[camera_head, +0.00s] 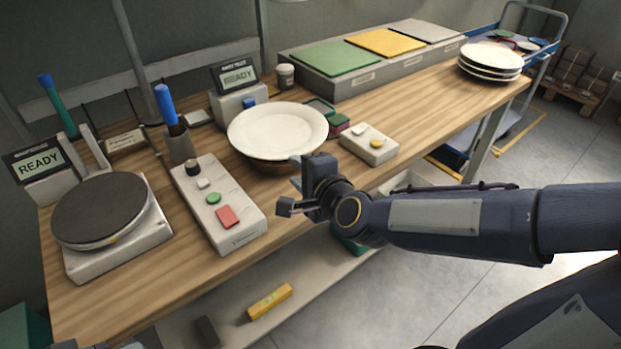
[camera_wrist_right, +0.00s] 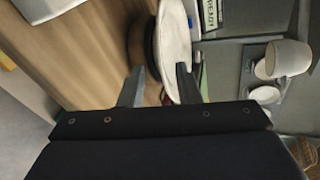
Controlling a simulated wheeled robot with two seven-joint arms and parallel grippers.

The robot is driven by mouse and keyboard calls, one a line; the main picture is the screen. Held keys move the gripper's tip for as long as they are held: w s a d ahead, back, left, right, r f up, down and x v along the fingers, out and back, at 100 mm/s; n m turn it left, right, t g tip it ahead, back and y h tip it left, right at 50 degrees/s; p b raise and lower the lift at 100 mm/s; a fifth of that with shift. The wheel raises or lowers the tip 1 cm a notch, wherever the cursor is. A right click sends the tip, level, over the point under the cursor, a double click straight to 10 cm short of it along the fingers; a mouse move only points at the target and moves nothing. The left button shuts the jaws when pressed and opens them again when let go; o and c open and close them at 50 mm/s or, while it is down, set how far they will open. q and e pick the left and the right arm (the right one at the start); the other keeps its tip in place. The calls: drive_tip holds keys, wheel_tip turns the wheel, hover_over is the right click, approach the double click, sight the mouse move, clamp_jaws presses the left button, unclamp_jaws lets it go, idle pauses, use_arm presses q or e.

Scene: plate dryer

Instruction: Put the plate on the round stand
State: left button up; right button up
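A white plate (camera_head: 277,125) lies on a brown round base (camera_head: 275,164) near the middle of the table. A dark round disc on a white base, the round stand (camera_head: 100,208), is at the table's left end; its top is bare. My right gripper (camera_head: 292,196) is at the table's front edge, just in front of the plate. In the right wrist view, its fingers (camera_wrist_right: 160,86) are apart, and the plate's rim (camera_wrist_right: 174,50) shows by the right-hand finger. I cannot tell whether they touch. My left gripper is not in view.
A button box (camera_head: 219,205) stands between the round stand and the plate. A stack of white plates (camera_head: 491,60) is at the far right. A pen cup (camera_head: 180,143) stands behind the button box.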

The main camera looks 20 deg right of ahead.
drive_tip(key=s+d+f+n+g, duration=0.25)
drive_tip(key=s+n, duration=0.25)
drive_tip(key=s, duration=0.3)
drive_tip(key=s+d+f+n+g, duration=0.2)
drive_tip(key=s+n+g, duration=0.1)
drive_tip(key=s+n, duration=0.35)
drive_tip(key=s+d+f+n+g, duration=0.2)
drive_tip(key=s+d+n+g, duration=0.15)
drive_tip(key=s, duration=0.55)
wheel_tip(320, 180, up, 7)
drive_tip(key=a+p, duration=0.1)
drive_tip(key=p, duration=0.6)
drive_tip(key=shift+w+r+n+t+y, duration=0.15)
drive_tip(key=shift+w+n+t+y, duration=0.1)
drive_tip(key=shift+n+t+y, duration=0.15)
